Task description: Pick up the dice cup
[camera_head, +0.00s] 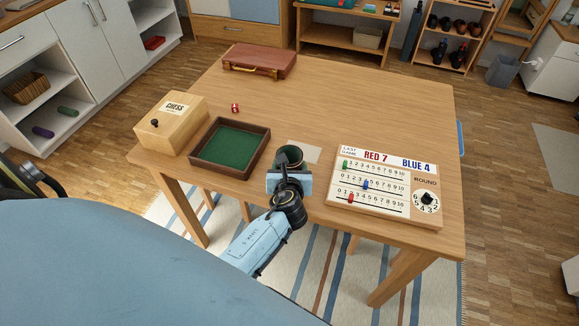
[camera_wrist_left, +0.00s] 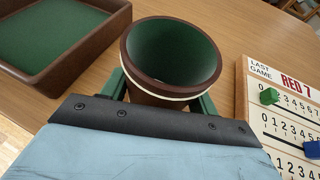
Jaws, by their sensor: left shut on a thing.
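The dice cup (camera_head: 289,154) is brown outside with a green lining and a pale band. It is near the front edge of the wooden table. In the left wrist view the cup (camera_wrist_left: 172,55) is large, with its open mouth showing. My left gripper (camera_head: 289,172) is at the near side of the cup and shut on it. Its green fingers (camera_wrist_left: 162,97) flank the cup in the left wrist view. The cup's base is hidden, so I cannot tell whether it touches the table. My right gripper is not in view.
A green-lined dice tray (camera_head: 230,147) lies left of the cup and a scoreboard (camera_head: 386,185) lies right. The table's back right is clear.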

